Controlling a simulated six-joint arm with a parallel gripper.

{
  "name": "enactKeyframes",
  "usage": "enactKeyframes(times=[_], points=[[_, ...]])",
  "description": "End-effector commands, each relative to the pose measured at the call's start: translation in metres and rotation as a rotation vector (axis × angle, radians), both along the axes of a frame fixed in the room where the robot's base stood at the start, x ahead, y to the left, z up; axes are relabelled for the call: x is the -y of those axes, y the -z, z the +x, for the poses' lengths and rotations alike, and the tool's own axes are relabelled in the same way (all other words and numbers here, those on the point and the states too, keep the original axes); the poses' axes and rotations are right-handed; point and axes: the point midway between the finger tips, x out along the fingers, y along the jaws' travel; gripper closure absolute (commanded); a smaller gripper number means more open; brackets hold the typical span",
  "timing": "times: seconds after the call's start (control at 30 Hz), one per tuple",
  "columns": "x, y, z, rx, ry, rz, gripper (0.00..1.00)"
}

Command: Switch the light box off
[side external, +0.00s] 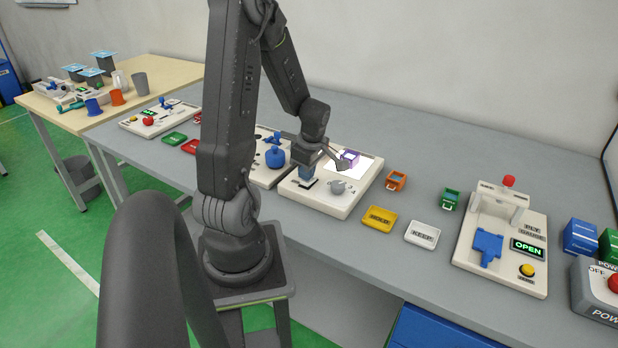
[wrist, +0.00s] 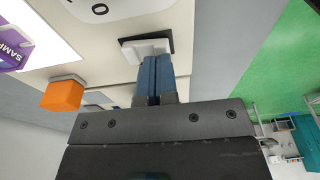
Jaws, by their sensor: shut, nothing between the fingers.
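The light box (side external: 325,205) is a cream board on the bench, and its panel (side external: 371,163) glows white. The glowing panel also shows in the wrist view (wrist: 48,32). A purple block (side external: 350,157) labelled SAMPLE stands on the panel. A white rocker switch (wrist: 148,48) in a black frame sits on the board. My gripper (side external: 307,178) is over the switch with its blue fingers together and empty. In the wrist view the fingertips (wrist: 157,58) reach the near edge of the rocker; I cannot tell whether they touch it.
A grey knob-like part (side external: 338,187) sits on the board right of my gripper. An orange block (side external: 396,181), a green block (side external: 450,199), a yellow tray (side external: 380,218) and a white KEEP tray (side external: 422,235) lie to the right. A device with an OPEN display (side external: 528,249) stands farther right.

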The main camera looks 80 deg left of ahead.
Motion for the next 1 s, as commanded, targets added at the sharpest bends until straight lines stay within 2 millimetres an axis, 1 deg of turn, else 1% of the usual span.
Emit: enactKeyframes(times=[0.6,0.67,1.0], points=[[0.000,0.007,0.000,0.000,0.000,0.000,1.00],[0.000,0.005,0.000,0.001,0.000,0.001,1.00],[0.000,-0.020,0.000,0.002,-0.001,0.002,1.00]])
